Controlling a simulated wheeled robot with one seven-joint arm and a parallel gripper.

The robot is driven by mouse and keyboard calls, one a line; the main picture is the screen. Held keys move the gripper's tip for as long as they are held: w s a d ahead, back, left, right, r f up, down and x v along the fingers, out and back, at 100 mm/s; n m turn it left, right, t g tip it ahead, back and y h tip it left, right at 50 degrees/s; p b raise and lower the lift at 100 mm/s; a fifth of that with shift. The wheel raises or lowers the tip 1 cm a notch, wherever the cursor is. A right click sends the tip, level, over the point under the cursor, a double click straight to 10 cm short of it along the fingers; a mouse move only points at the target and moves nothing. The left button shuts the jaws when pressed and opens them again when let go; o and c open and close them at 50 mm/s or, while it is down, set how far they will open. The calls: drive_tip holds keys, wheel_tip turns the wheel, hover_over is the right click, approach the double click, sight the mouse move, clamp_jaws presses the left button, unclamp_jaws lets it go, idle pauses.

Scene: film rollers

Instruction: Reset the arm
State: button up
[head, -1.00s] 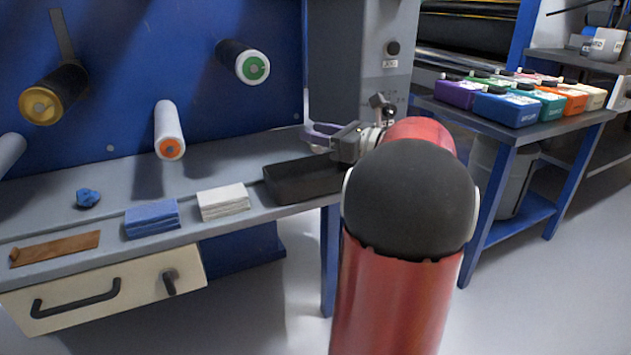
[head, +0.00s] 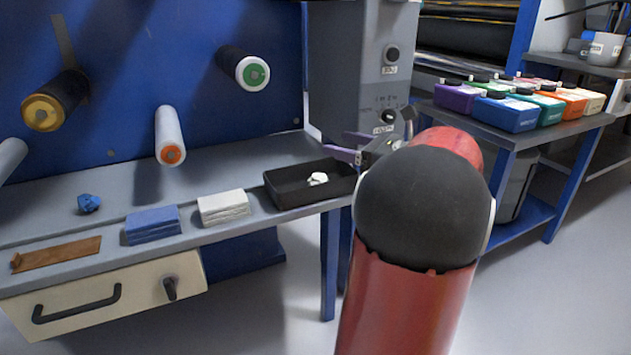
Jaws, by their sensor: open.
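My red arm (head: 410,300) with a black rounded joint rises at the right of centre in the head view. My gripper (head: 350,146) is open, above and behind the right end of a black tray (head: 290,197). Its purple fingers point left, and part of the gripper is hidden behind my arm. The gripper looks empty. A small crumpled white piece (head: 317,179) lies in the tray, apart from the fingers.
On the grey bench lie a blue crumpled piece (head: 88,203), a blue cloth stack (head: 152,225), a white cloth stack (head: 223,208) and a brown strip (head: 57,253). Rollers stick out of the blue panel. A grey control box (head: 350,70) stands behind my gripper. Coloured containers (head: 507,113) fill the right table.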

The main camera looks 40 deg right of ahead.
drive_tip(key=shift+v, duration=0.8)
drive_tip(key=shift+a, duration=0.1)
drive_tip(key=a+f+n+g+y+p, duration=0.3)
drive_tip(key=a+n+g, duration=0.75)
drive_tip(key=a, duration=1.25)
drive_tip(key=s+a+f+n+h+p, duration=0.3)
drive_tip(key=s+a+n+h+p, duration=0.3)
drive_tip(key=n, duration=1.5)
drive_tip(key=s+a+g+h, duration=0.1)
drive_tip(key=s+a+h, duration=0.2)
drive_tip(key=s, duration=0.4)
drive_tip(key=shift+r+n, duration=0.1)
drive_tip(key=shift+n, duration=0.15)
drive_tip(key=shift+c, duration=0.2)
